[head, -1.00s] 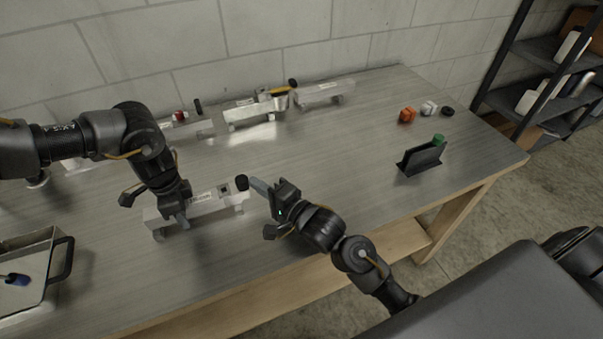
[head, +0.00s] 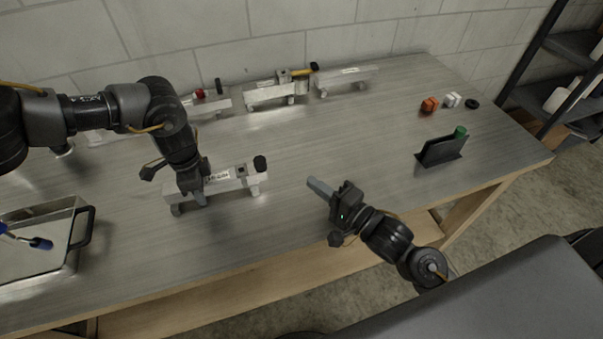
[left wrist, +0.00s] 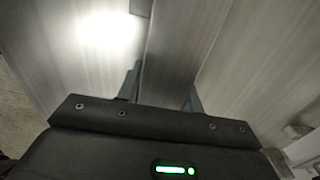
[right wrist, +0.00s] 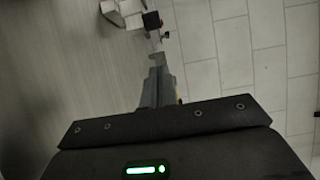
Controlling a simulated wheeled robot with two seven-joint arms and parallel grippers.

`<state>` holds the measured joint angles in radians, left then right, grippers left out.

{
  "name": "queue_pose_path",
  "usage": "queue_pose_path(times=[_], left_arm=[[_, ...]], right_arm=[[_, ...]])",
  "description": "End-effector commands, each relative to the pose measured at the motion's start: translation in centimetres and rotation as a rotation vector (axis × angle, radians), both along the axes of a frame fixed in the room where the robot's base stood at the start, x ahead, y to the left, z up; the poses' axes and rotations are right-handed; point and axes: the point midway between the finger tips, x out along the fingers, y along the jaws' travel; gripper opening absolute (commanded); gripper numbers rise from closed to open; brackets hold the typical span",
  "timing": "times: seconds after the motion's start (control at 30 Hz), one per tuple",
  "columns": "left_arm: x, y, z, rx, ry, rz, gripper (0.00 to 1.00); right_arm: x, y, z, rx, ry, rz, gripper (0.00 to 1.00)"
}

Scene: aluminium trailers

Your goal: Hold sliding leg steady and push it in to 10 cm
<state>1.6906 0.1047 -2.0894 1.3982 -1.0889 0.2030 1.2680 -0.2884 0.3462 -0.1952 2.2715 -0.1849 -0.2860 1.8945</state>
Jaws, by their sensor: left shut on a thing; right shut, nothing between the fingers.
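A small aluminium trailer (head: 220,184) lies near the front left of the table. A black knob (head: 260,163) stands at its right end beside a short upright piece, with a leg below. My left gripper (head: 193,193) is shut across its bar from above, left of the middle. The left wrist view shows the bar (left wrist: 172,55) between the fingers. My right gripper (head: 320,187) is shut and empty, pointing left at the trailer with a clear gap to the knob. The right wrist view shows its closed fingers (right wrist: 158,88). How far the leg sticks out cannot be read.
Several similar trailers (head: 275,90) stand along the back wall. A metal tray (head: 75,262) is at the front left. The middle of the table is clear.

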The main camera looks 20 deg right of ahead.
Motion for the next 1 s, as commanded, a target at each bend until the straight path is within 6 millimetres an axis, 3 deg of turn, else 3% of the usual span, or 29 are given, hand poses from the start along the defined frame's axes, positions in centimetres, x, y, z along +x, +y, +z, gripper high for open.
queue_pose_path(times=[0.2,0.47,0.5,0.67,1.0], left_arm=[[0.1,0.0,0.0,0.000,-0.001,0.001,0.03],[0.1,0.0,0.0,0.000,-0.001,0.001,0.03],[0.1,0.0,0.0,0.000,-0.001,0.001,0.39],[0.1,0.0,0.0,0.001,-0.001,0.001,0.60],[0.1,0.1,0.3,0.001,-0.001,0.002,0.62]], right_arm=[[-1.5,-0.8,0.0,0.000,0.000,-0.001,0.00],[-1.6,-0.9,0.0,0.000,-0.001,-0.001,0.00],[-1.6,-0.9,0.0,0.000,-0.001,-0.001,0.00],[-1.6,-0.9,0.0,0.000,-0.001,-0.001,0.00],[-1.6,-0.9,0.0,0.000,-0.001,-0.001,0.00]])
